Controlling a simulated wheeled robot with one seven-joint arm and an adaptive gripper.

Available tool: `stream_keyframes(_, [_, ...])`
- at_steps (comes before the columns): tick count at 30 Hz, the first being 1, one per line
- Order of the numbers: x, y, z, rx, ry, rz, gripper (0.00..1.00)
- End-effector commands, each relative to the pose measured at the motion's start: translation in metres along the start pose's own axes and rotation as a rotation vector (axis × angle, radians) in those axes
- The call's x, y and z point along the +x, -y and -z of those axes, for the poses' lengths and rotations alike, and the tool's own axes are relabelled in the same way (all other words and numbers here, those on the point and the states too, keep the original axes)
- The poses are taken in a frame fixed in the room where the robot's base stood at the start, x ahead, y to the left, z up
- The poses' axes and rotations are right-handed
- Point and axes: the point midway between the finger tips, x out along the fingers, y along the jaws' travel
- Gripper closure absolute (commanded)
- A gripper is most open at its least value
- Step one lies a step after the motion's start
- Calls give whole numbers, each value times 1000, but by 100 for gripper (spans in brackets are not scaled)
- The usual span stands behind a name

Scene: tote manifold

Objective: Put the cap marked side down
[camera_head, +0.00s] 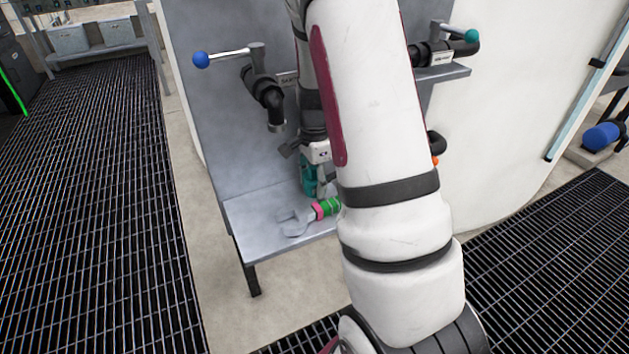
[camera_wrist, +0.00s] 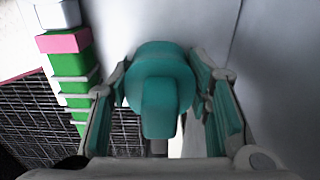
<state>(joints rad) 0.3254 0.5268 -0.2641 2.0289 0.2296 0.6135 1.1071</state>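The teal cap (camera_wrist: 160,65) has a round disc with a blocky tab that points toward the wrist camera. It sits centred between the two fingertips of my gripper (camera_wrist: 162,90), which appear to bear on the disc's left and right edges. In the head view my gripper (camera_head: 318,178) hangs low over the grey shelf, with teal showing at its fingers. My arm covers part of that area. I cannot make out a mark on the cap, and its far face is hidden.
Above are a blue-knobbed valve lever (camera_head: 230,57) and a teal-knobbed one (camera_head: 455,33). The shelf's left part is clear.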

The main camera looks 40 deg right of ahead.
Motion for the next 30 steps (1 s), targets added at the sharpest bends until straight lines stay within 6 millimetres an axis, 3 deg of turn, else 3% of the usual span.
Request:
stream_keyframes(1, [0, 0, 0, 0, 0, 0, 42])
stream_keyframes(2, [0, 0, 0, 0, 0, 0, 35])
stream_keyframes(14, [-5, 0, 0, -1, -1, 1, 35])
stream_keyframes(30, [-103, 1, 0, -1, -1, 3, 35])
